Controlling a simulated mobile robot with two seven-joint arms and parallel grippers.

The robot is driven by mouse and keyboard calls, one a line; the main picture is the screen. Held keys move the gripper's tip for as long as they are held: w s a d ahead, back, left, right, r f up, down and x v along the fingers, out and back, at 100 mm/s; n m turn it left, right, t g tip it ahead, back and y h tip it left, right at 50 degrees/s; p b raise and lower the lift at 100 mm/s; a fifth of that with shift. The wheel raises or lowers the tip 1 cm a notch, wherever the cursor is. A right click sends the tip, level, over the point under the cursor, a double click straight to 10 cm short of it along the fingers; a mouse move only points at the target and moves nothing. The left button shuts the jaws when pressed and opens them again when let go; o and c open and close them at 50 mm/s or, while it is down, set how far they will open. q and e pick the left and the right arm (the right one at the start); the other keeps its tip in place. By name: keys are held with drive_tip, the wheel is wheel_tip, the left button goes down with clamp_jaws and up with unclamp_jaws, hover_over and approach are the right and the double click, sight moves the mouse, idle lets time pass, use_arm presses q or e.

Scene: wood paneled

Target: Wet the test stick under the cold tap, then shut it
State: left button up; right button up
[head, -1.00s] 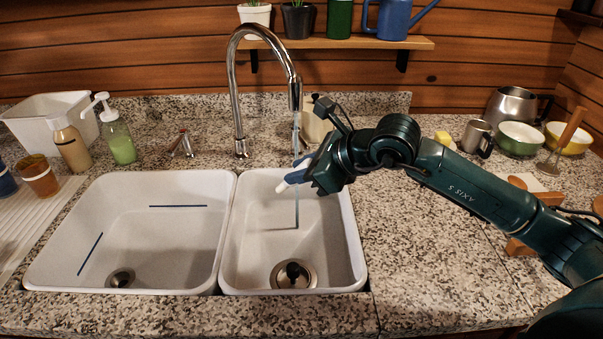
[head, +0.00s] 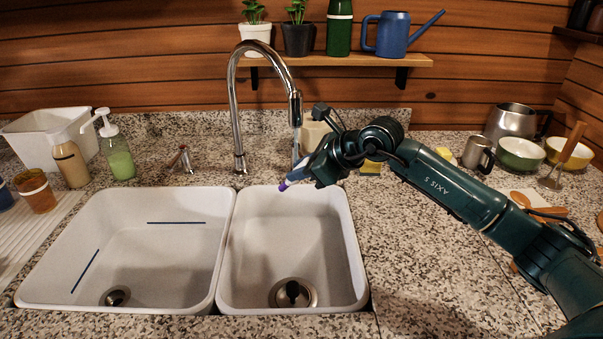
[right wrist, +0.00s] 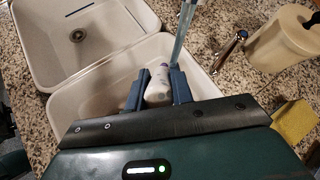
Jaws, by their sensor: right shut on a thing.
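My right gripper (head: 308,176) is shut on the test stick (head: 293,180), a white stick whose low end shows purple, tilted down over the right basin's back part. In the right wrist view the stick's white body (right wrist: 158,88) sits between the two blue fingers (right wrist: 157,90). The chrome tap (head: 236,105) arches over the right basin, and a thin water stream (head: 296,148) falls from its spout beside the gripper; its lower part is hidden. A chrome lever (head: 181,158) stands left of the tap.
The right basin (head: 258,235) and left basin (head: 60,245) are empty. A cream container (head: 313,128) and a yellow sponge (head: 371,167) stand close behind my right gripper. Bottles and cups stand left; a steel mug (head: 478,152) and bowls stand right.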

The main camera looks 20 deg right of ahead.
idle(0.5)
drive_tip(key=shift+s, duration=0.1)
drive_tip(key=s+a+b, duration=0.1)
drive_tip(key=s+a, duration=0.1)
drive_tip(key=s, duration=0.5)
drive_tip(key=shift+s+a, duration=0.2)
idle(1.4)
drive_tip(key=s+a+r, duration=0.1)
drive_tip(key=s+r, duration=0.3)
drive_tip(key=shift+s+a, duration=0.25)
drive_tip(key=shift+s, duration=0.1)
idle(0.4)
